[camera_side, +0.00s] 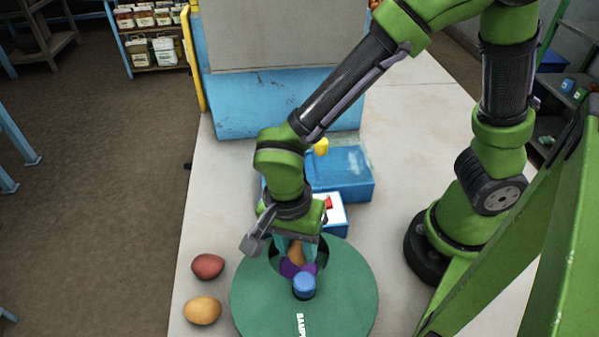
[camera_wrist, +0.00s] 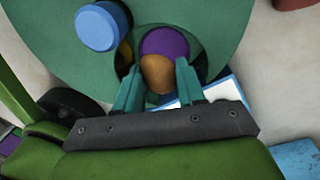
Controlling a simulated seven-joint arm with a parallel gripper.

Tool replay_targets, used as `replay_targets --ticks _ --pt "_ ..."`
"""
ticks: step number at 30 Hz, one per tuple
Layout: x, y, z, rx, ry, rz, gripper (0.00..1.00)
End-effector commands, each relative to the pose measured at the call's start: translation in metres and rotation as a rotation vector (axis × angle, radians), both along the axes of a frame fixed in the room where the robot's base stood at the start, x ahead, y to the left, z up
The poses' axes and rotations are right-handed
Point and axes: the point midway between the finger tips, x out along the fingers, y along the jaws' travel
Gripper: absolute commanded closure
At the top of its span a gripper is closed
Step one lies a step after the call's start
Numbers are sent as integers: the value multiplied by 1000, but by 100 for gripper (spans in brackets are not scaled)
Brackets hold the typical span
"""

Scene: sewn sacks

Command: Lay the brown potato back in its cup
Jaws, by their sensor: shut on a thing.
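The brown potato (camera_side: 297,254) is between the teal fingers of my gripper (camera_side: 296,250), which are shut on it. The wrist view also shows the potato (camera_wrist: 157,75) between the fingertips (camera_wrist: 158,82). A purple cup (camera_side: 290,270) sits in the opening of a green round disc (camera_side: 345,305), directly by the potato. In the wrist view the potato overlaps the near part of the purple cup (camera_wrist: 165,42). I cannot tell whether the potato touches the cup's inside or is just above it.
A blue round knob (camera_side: 303,287) stands on the disc close to my gripper. A red potato (camera_side: 207,266) and a yellow potato (camera_side: 202,310) lie on the table left of the disc. A blue box (camera_side: 345,175) and a white panel with a red part (camera_side: 328,203) stand behind.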

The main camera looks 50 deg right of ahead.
Motion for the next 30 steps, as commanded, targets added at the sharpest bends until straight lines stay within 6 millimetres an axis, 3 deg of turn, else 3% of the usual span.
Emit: replay_targets --ticks 8,20,21,22,30 --pt "0 -1 -35 -1 2 1 95" --pt "0 0 -41 0 0 0 95" --pt "0 0 -41 0 -1 1 57" --pt "0 0 -40 0 -1 1 52" --pt "0 0 -40 0 -1 1 50"
